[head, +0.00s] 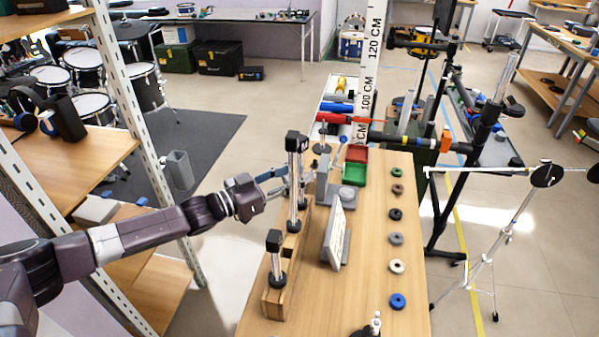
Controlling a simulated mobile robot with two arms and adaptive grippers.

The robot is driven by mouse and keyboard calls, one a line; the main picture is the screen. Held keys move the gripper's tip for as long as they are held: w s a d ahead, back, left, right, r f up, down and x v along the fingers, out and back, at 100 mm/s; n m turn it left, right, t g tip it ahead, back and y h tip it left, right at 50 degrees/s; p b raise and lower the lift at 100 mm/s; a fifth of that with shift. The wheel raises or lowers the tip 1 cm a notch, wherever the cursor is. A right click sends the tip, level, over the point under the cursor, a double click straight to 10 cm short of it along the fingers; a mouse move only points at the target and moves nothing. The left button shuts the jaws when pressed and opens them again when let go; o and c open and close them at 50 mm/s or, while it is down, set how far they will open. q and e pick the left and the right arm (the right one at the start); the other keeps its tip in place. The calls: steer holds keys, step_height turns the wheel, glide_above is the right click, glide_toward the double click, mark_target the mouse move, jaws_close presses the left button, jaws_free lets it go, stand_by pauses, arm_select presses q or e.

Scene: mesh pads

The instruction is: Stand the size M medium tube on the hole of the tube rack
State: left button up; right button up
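The wooden tube rack (273,303) runs along the table's left edge. Black-capped clear tubes of differing height stand upright along it: a short one (276,262) at the near end and a taller one (293,185) farther back. Another upright tube (302,178) stands close behind the taller one. I cannot read size marks, so I cannot tell which is size M. My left gripper (286,181) reaches in from the left at the taller tubes, its fingers apart. Whether they touch a tube is unclear. My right gripper is not in view.
A tilted white board (338,235) stands right of the rack. Several coloured rings (396,239) lie in a row along the right side of the wooden table (365,270). Red and green trays (354,172) sit at the back. Bare tabletop lies between board and rings.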

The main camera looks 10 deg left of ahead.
arm_select(q)
steer(key=v, duration=1.1)
steer(key=shift+r, duration=0.2)
